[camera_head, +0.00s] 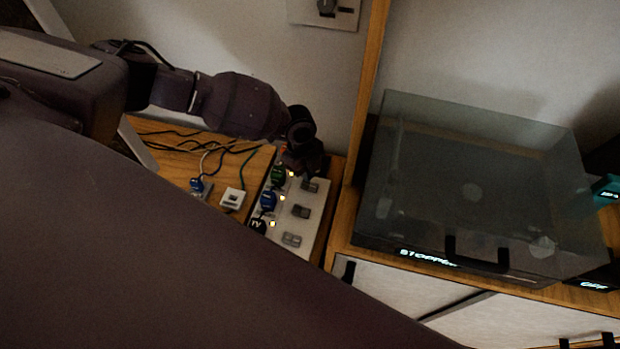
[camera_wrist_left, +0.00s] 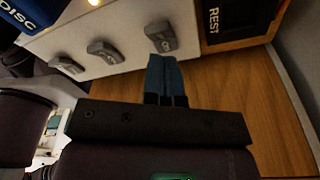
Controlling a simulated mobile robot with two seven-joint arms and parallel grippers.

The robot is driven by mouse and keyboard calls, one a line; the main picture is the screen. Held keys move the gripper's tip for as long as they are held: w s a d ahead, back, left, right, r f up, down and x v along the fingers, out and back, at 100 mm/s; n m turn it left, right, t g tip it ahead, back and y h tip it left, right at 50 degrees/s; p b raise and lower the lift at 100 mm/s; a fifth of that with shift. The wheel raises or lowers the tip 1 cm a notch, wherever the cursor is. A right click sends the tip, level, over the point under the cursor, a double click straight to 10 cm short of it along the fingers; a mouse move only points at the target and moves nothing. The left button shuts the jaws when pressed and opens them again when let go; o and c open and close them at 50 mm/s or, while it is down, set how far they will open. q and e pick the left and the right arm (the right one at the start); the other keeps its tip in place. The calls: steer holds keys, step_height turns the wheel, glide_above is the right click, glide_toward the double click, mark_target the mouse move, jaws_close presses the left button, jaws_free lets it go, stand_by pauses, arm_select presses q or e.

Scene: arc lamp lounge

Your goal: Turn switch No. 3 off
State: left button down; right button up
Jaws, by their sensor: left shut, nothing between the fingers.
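A white switch strip (camera_head: 284,247) lies on the wooden top and carries a row of grey rocker switches. Three rockers show in the head view: far (camera_head: 310,186), middle (camera_head: 302,212) and near (camera_head: 291,239), with small lit lamps beside them. My left gripper (camera_head: 303,160) is at the strip's far end and hides part of it. In the left wrist view, its fingertips (camera_wrist_left: 165,68) are shut and empty, close to a grey rocker (camera_wrist_left: 161,37); contact cannot be told. Two more rockers (camera_wrist_left: 107,52) stand farther left. I cannot read the switch numbers surely. My right gripper is not in view.
A clear-lidded turntable (camera_head: 478,185) stands right, beyond a wooden upright (camera_head: 367,90). A box marked REST (camera_wrist_left: 238,22) is near the fingertips.

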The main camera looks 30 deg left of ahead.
mark_target(308, 185)
arm_select(q)
steer(key=shift+f+b, duration=0.3)
steer(key=shift+f, duration=0.25)
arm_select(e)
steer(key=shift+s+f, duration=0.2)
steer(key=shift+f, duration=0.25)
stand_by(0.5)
arm_select(q)
steer(key=shift+f+b, duration=0.3)
steer(key=shift+f, duration=0.25)
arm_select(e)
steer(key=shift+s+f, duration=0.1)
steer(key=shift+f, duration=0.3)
